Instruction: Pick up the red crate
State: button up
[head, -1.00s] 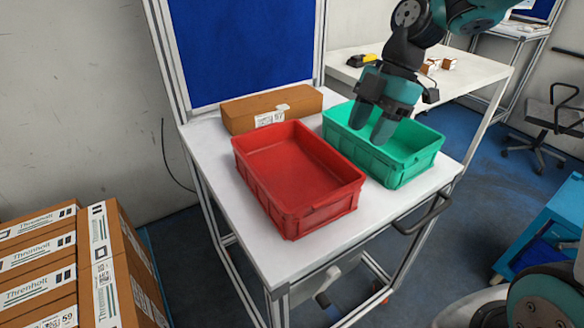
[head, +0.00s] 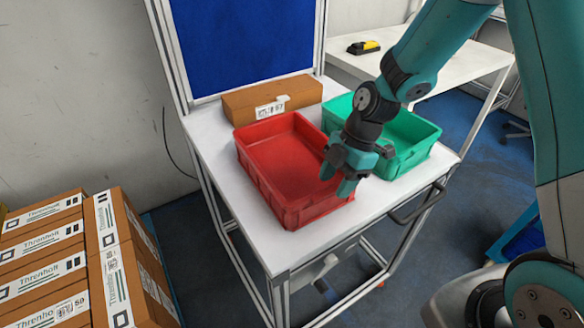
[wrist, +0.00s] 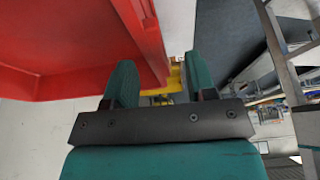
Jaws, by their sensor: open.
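The red crate (head: 283,165) stands upright and empty on the white cart top, left of the green crate. My gripper (head: 337,185) is open at the crate's right front corner, fingers pointing down.
The green crate (head: 410,135) stands right of the red crate, partly behind my arm. The white cart top (head: 275,245) is bare in front. Stacked cartons (head: 75,260) stand at lower left.

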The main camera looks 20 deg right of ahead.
aim_at(330, 189)
jog(key=shift+p+x, duration=0.4)
jog(key=shift+x, duration=1.25)
jog(key=shift+w, duration=0.1)
grip_shut()
jog(key=shift+r, duration=0.1)
